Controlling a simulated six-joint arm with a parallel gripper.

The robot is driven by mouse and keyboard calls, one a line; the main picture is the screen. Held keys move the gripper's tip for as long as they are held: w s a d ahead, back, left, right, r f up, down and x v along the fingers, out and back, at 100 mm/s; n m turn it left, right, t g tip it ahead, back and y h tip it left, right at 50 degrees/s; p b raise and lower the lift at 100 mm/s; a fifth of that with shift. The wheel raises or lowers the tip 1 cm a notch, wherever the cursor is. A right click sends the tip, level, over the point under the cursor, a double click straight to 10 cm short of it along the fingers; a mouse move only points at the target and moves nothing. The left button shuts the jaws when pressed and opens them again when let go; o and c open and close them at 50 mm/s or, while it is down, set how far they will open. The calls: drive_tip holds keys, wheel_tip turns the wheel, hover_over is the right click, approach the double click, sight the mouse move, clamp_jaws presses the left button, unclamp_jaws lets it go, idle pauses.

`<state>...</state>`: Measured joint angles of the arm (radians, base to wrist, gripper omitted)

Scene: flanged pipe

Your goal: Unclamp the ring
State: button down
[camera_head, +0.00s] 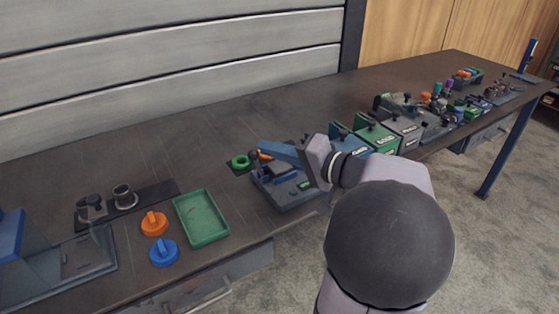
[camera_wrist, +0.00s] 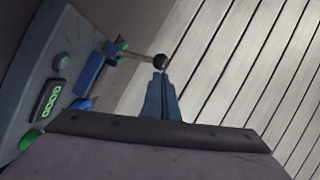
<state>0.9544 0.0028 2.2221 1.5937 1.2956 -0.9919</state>
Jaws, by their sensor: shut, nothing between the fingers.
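A grey clamp device (camera_head: 287,190) with a green display (camera_wrist: 48,102) stands on the bench in front of me. A thin metal rod ending in a black ball knob (camera_wrist: 160,61) sticks out from its blue block (camera_wrist: 93,72). My gripper (camera_wrist: 160,76) is shut and empty, its blue fingertips right by the knob; I cannot tell whether they touch it. In the head view my gripper (camera_head: 262,147) is above the back of the device. A green ring (camera_head: 241,162) lies just left of it. I cannot see whether a ring is held in the clamp.
A green tray (camera_head: 202,236), an orange knobbed disc (camera_head: 154,223) and a blue one (camera_head: 164,252) lie to the left. Dark cylindrical parts (camera_head: 124,196) stand behind them. Several boxes (camera_head: 377,136) crowd the right side. The bench behind the device is clear up to the wall.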

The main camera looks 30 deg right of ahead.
drive_tip(key=shift+a+b, duration=0.75)
drive_tip(key=shift+b, duration=0.2)
drive_tip(key=shift+a, duration=0.1)
drive_tip(key=shift+s, duration=0.1)
drive_tip(key=r+v, duration=0.1)
drive_tip(key=v, duration=0.9)
drive_tip(key=shift+b, duration=0.3)
